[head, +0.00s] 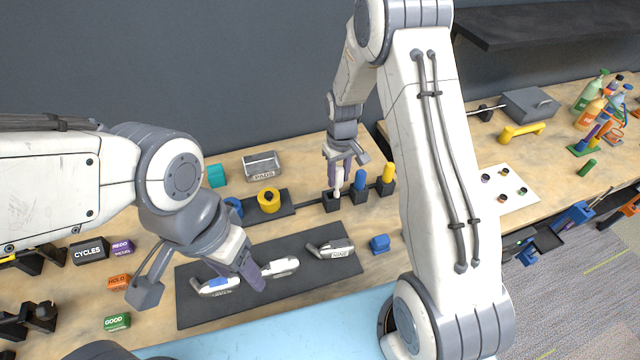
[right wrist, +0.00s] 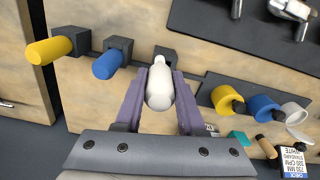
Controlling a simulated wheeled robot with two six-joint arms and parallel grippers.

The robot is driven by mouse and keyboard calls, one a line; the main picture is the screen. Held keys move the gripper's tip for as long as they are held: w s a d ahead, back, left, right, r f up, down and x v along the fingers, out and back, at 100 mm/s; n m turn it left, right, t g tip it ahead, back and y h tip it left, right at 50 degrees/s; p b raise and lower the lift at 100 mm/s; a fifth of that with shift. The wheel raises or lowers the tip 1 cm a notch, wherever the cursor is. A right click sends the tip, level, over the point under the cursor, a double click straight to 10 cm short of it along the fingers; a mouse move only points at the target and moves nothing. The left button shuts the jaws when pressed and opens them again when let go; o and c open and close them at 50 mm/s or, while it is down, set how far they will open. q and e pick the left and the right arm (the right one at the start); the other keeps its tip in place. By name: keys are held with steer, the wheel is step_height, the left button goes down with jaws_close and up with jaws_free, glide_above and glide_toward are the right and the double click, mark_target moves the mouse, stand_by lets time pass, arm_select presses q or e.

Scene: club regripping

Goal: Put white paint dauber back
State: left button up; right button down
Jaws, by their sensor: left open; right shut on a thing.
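The white paint dauber (head: 337,188) is upright between the purple fingers of my right gripper (head: 339,172), which is shut on it. Its lower end is at the black holder (head: 331,203) at the left end of a row. In the right wrist view the dauber (right wrist: 160,88) points at that holder (right wrist: 165,54); I cannot tell how deep its tip sits. A blue dauber (head: 360,179) and a yellow dauber (head: 388,172) stand in the neighbouring holders. My left gripper (head: 254,278) is open and empty above the dark mat (head: 316,278).
Several club heads (head: 282,266) lie on the mat. A yellow tape roll (head: 269,200) and a grey PADS box (head: 262,165) are left of the holders. A blue block (head: 380,243) sits right of the mat. A white sheet (head: 508,190) lies further right.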

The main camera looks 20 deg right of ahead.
steer(key=shift+w+a+f, duration=0.5)
steer(key=shift+w+f, duration=0.05)
steer(key=shift+w, duration=0.15)
arm_select(q)
steer(key=shift+w+a+f+b, duration=0.15)
steer(key=shift+f+b, duration=0.85)
steer(key=shift+f, duration=0.15)
steer(key=shift+w+a+f+b, duration=0.15)
steer(key=shift+f+b, duration=0.85)
steer(key=shift+f, duration=0.1)
arm_select(e)
steer(key=shift+f, duration=2.45)
steer(key=c, duration=0.5)
jaws_free()
